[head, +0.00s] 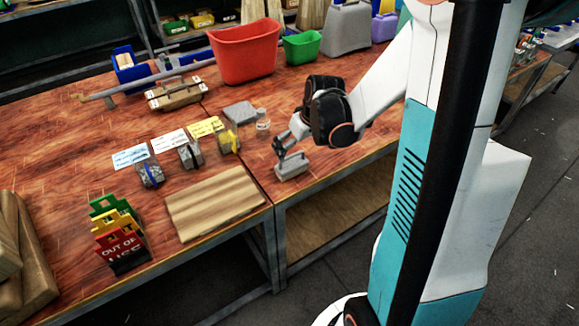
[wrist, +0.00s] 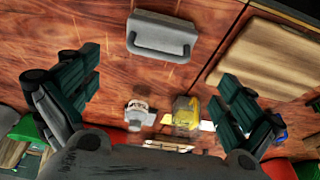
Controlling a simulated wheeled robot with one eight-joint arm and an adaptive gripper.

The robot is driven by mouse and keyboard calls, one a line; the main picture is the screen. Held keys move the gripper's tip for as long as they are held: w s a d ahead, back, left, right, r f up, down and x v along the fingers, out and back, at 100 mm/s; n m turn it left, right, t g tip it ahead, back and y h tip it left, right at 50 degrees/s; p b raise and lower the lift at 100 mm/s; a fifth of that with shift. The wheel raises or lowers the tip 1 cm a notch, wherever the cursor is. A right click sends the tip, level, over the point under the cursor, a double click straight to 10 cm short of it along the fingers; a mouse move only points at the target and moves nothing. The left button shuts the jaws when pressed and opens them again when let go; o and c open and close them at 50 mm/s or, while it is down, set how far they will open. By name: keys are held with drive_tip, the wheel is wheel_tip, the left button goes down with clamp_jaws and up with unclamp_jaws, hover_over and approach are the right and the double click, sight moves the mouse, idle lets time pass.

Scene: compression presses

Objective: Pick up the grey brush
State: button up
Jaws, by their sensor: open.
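The grey brush (head: 291,166), a block with a handle along its top, lies on the wooden table near the front edge, right of the wooden board. In the wrist view the brush (wrist: 160,38) is at the top centre, its handle towards the lower side. My gripper (head: 287,146) is above the brush and overlaps its far part in the head view. In the wrist view my gripper (wrist: 163,85) is open, with its dark fingers wide apart on both sides. Nothing is between them in the grasp, and the brush is apart from both fingers.
A small jar (head: 263,125), a grey slab (head: 240,111) and a yellow-and-grey device (head: 229,140) stand left of my gripper. The wooden board (head: 214,203) lies to the left. A red bin (head: 244,54) and a green bin (head: 302,47) stand behind. Bare table surrounds the brush.

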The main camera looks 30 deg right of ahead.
sight(292, 157)
drive_tip(key=b+x, duration=0.1)
drive_tip(key=x, duration=0.3)
drive_tip(key=shift+w+f, duration=0.15)
drive_tip(key=shift+f, duration=0.1)
drive_tip(key=b+x, duration=0.2)
drive_tip(key=x, duration=0.2)
drive_tip(key=shift+d+f+b, duration=0.1)
drive_tip(key=shift+f+b, duration=0.2)
drive_tip(key=shift+b, duration=0.1)
drive_tip(key=shift+f, duration=0.4)
drive_tip(key=shift+r, duration=0.1)
drive_tip(key=shift+c, duration=0.2)
drive_tip(key=c, duration=0.9)
wheel_tip(292, 157, up, 20)
drive_tip(key=p, duration=0.7)
